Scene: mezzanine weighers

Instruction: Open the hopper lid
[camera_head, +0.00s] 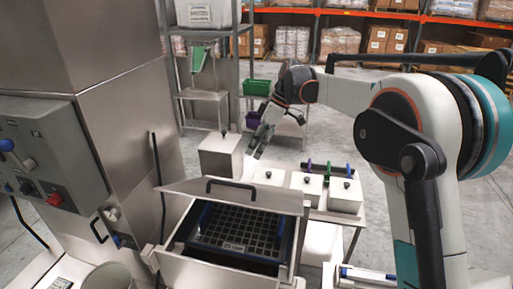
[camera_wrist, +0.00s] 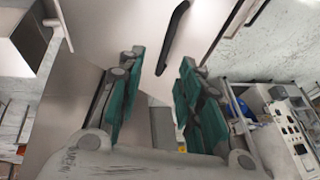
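The steel hopper (camera_head: 218,271) stands at the front centre of the head view. Its lid (camera_head: 262,197) is tilted up at the back, with a black bar handle (camera_head: 232,184) on it. The opening in front shows a dark grid (camera_head: 245,230) in a blue frame. My gripper (camera_head: 256,143) is beyond the lid and above it in the picture, apart from it. In the wrist view its green-padded fingers (camera_wrist: 160,62) are spread with nothing between them. A black handle (camera_wrist: 173,38) on a pale panel lies past the fingertips; I cannot tell which handle it is.
A tall steel column (camera_head: 125,120) with a grey control box (camera_head: 45,155) stands at left. A bench behind the hopper holds several lidded steel containers (camera_head: 345,195). A wire shelf (camera_head: 205,95) with bins is farther back. Open floor lies behind the bench.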

